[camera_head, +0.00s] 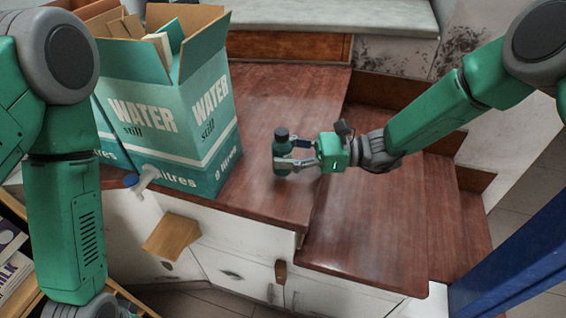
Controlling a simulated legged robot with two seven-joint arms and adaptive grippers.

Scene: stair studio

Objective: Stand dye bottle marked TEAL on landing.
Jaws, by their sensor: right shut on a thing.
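A small dark teal bottle with a dark cap (282,147) is upright over the reddish-brown wooden landing (282,98), between the water carton and the lower steps. I cannot read any marking on it. My right gripper (290,156) reaches in from the right and is shut on the bottle's body, with its fingers around it. I cannot tell whether the bottle's base touches the wood or hangs just above it. My left arm comes down the left side, and its gripper is not in view.
A large open teal-and-white WATER carton (165,115) stands left of the bottle with pieces sticking out of its top. Lower wooden steps (375,225) descend at the right. A wooden block-like piece (171,237) juts from the white drawer front. Bare landing lies behind the bottle.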

